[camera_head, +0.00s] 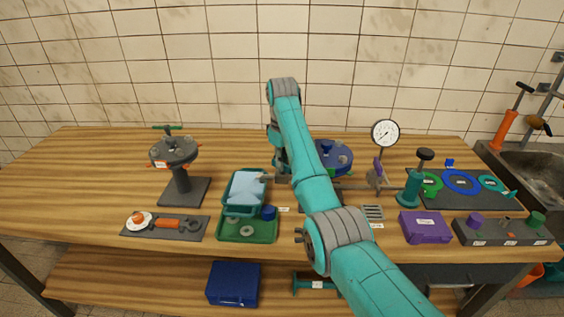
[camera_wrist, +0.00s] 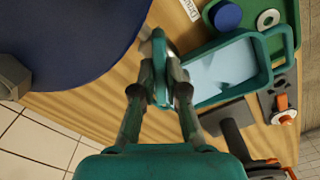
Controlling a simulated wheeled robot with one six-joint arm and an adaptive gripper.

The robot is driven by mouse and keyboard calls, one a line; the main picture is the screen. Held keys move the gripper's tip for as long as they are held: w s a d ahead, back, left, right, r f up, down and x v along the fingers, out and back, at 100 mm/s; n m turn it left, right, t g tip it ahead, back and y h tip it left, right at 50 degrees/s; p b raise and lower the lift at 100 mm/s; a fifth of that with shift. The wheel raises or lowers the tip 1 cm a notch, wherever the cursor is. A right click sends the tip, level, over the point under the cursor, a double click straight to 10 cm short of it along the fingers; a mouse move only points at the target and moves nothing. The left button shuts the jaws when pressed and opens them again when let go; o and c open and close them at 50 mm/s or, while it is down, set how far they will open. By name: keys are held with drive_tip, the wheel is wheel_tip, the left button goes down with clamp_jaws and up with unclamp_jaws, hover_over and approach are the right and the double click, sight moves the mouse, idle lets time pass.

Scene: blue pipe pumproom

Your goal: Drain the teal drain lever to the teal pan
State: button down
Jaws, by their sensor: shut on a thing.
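The teal drain lever (camera_wrist: 158,62) shows in the wrist view beside the big dark blue round body. My gripper (camera_wrist: 160,98) is shut on it, one finger on each side. The teal pan (camera_wrist: 264,62) is just right of the lever in the wrist view and holds a flat pale blue surface that looks like liquid. In the head view the teal pan (camera_head: 240,212) stands left of my arm, partly over a green tray. There the lever and my fingertips are too small or hidden to make out. I cannot tell whether liquid is flowing.
The blue round body (camera_head: 340,158) is partly behind my arm. A grey valve stand (camera_head: 180,182) is left of the pan. The green tray (camera_head: 250,237) holds a blue cap and washers. A gauge (camera_head: 385,134), a teal pump and a purple box (camera_head: 425,228) stand to the right.

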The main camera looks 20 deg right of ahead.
drive_tip(key=m, duration=0.5)
drive_tip(key=shift+m, duration=0.3)
drive_tip(key=m, duration=0.5)
drive_tip(key=shift+m, duration=0.4)
drive_tip(key=c, duration=1.2)
unclamp_jaws()
